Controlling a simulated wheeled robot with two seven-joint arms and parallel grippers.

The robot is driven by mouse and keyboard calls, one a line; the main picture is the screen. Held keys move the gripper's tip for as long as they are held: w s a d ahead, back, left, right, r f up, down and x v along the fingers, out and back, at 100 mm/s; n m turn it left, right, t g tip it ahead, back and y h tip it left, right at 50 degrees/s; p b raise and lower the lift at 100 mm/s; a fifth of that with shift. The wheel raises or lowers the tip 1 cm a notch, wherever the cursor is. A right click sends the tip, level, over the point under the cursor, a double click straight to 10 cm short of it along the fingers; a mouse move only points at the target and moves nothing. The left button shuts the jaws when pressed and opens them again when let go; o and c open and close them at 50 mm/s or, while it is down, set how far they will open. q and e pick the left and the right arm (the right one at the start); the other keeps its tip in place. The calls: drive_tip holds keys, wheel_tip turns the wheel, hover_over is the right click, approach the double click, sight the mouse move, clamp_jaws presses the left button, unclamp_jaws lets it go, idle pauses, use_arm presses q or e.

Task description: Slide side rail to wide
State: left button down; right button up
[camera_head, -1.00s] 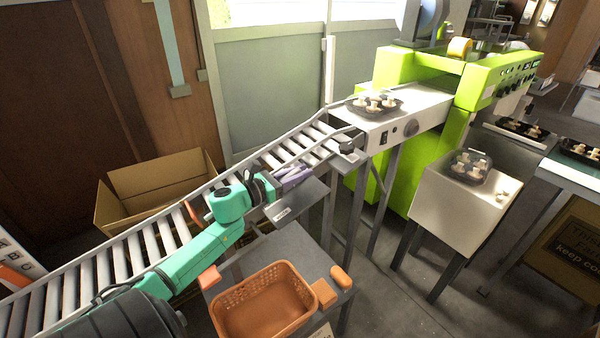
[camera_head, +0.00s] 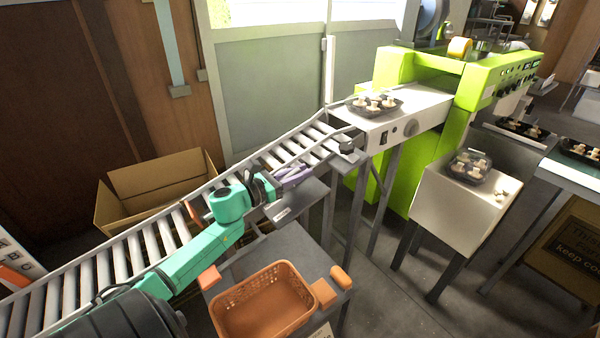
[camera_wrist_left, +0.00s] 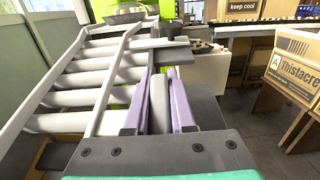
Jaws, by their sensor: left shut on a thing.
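My left gripper (camera_head: 292,177) reaches in from the left, over the near edge of the roller conveyor (camera_head: 105,262). Its purple fingers are shut on a grey bar, the side rail part (camera_wrist_left: 158,102), which shows between them in the left wrist view. A pale guide rail (camera_wrist_left: 112,75) runs along the rollers, just left of the fingers in that view. In the head view the fingers hide most of the held part. My right gripper is not in view.
An orange basket (camera_head: 222,312) stands on a grey stand below the arm. A cardboard box (camera_head: 125,214) is behind the conveyor. A black mushroom tray (camera_head: 398,106) sits on the white infeed of the green machine (camera_head: 398,66). A white side table (camera_head: 462,222) stands at right.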

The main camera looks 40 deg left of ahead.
use_arm(q)
drive_tip(key=shift+d, duration=0.15)
drive_tip(key=d, duration=0.1)
drive_tip(key=s+d, duration=0.1)
drive_tip(key=d, duration=0.2)
drive_tip(key=shift+s+d, duration=0.25)
drive_tip(key=shift+f, duration=0.1)
drive_tip(key=c, duration=0.9)
unclamp_jaws()
drive_tip(key=shift+o, duration=0.7)
drive_tip(key=shift+d, duration=0.15)
